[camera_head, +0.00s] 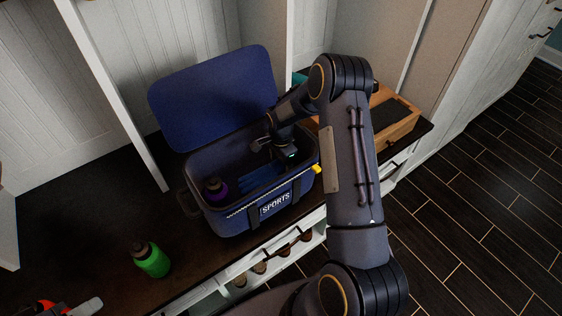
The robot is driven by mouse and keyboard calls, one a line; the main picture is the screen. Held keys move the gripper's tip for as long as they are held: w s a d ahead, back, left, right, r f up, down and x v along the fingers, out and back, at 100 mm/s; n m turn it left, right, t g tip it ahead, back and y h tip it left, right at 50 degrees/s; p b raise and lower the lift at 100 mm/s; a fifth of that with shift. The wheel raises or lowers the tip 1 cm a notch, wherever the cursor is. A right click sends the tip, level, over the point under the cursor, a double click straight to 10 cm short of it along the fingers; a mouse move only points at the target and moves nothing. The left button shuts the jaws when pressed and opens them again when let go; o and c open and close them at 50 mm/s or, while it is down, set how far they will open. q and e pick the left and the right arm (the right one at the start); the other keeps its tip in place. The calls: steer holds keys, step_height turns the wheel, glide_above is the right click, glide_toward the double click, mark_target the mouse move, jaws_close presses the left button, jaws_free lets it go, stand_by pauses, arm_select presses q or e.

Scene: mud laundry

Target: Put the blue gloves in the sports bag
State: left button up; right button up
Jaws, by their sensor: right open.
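The blue sports bag (244,217) stands open on the dark bench top, its lid (214,97) raised at the back. The word SPORTS is on its front. Blue gloves (262,178) lie inside the bag, to the right of a purple bottle (215,189). My right gripper (262,146) is over the bag's opening, at its back right part, with its fingers apart and nothing seen between them. The gloves are below the gripper and partly in shadow. My left gripper is out of view.
A green bottle (152,260) stands on the bench left of the bag. A red and white object (70,307) is at the bottom left edge. A wooden box (394,120) sits right of the bag, partly behind my right arm. Cubby dividers rise behind the bench.

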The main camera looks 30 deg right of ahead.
steer(key=shift+r+p, duration=0.3)
steer(key=s+a+r+n+t+y+p, duration=0.1)
steer(key=s+r+n, duration=0.15)
steer(key=r, duration=0.75)
steer(key=s+a+r+n, duration=0.1)
steer(key=s+r, duration=0.2)
steer(key=r, duration=0.8)
steer(key=s+a+r+n+t+y, duration=0.1)
steer(key=s+a+r+n+t, duration=0.15)
steer(key=s+r+n, duration=0.4)
steer(key=s+a+r+n+t+y, duration=0.1)
steer(key=s+a+r, duration=0.25)
steer(key=s, duration=0.55)
steer(key=s+a+f+n+t, duration=0.1)
steer(key=s+a+n, duration=0.3)
steer(key=s, duration=0.4)
steer(key=shift+a+f+n+y, duration=0.15)
steer(key=shift+f+n+y, duration=0.2)
steer(key=shift+f, duration=0.2)
steer(key=shift+s, duration=0.1)
